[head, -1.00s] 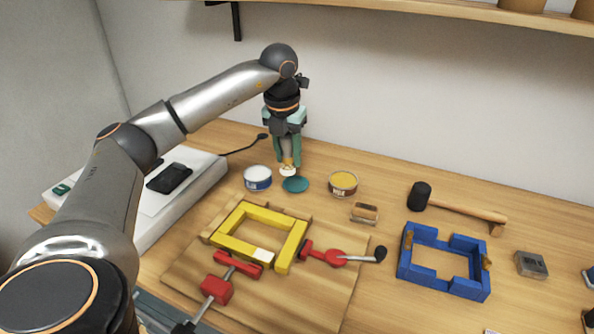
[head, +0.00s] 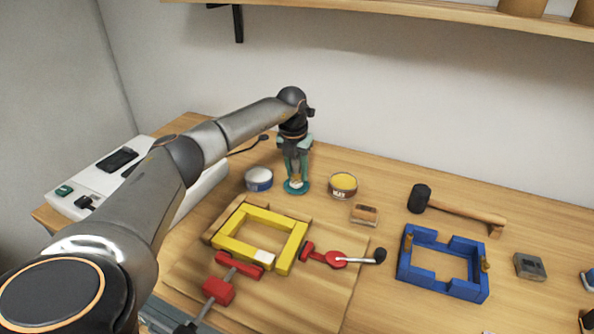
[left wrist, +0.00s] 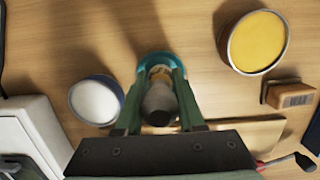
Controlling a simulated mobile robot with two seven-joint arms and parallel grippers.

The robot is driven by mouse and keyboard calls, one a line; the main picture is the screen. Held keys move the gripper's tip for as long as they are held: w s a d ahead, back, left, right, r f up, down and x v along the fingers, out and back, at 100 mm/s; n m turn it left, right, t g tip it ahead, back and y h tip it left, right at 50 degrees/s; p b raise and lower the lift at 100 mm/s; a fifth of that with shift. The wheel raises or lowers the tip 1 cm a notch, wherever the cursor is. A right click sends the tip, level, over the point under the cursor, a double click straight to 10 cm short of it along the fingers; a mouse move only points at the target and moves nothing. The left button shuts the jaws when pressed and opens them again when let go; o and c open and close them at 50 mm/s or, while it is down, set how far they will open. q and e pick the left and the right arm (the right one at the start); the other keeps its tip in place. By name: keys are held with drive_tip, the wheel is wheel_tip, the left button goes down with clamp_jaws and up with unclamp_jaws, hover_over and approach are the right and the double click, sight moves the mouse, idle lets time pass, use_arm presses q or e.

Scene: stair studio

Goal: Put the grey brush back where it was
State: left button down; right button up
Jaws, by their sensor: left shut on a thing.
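My left gripper (head: 297,172) is shut on the grey brush (left wrist: 160,101), which points down between its green fingers. In the head view little of the brush shows between the fingers, just a pale lower part. A teal round disc (head: 288,190) lies on the bench directly under the brush. Its rim (left wrist: 146,62) also shows around the brush in the left wrist view. The brush's lower end is at or just above the disc; I cannot tell whether it touches. My right gripper is not in view.
A blue-and-white tin (head: 259,179) stands left of the disc and a yellow-filled tin (head: 343,185) right. A yellow clamped frame (head: 291,247) lies in front. A mallet (head: 460,208) and blue frame (head: 440,285) are further right.

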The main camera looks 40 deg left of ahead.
use_arm(q)
drive_tip(key=shift+f, duration=0.2)
drive_tip(key=shift+f, duration=0.1)
drive_tip(key=c, duration=0.5)
unclamp_jaws()
drive_tip(key=r, duration=0.4)
drive_tip(key=s+r, duration=0.1)
drive_tip(key=r, duration=0.7)
drive_tip(key=shift+s+d+r, duration=0.1)
drive_tip(key=shift+s+d, duration=0.2)
drive_tip(key=shift+s, duration=0.1)
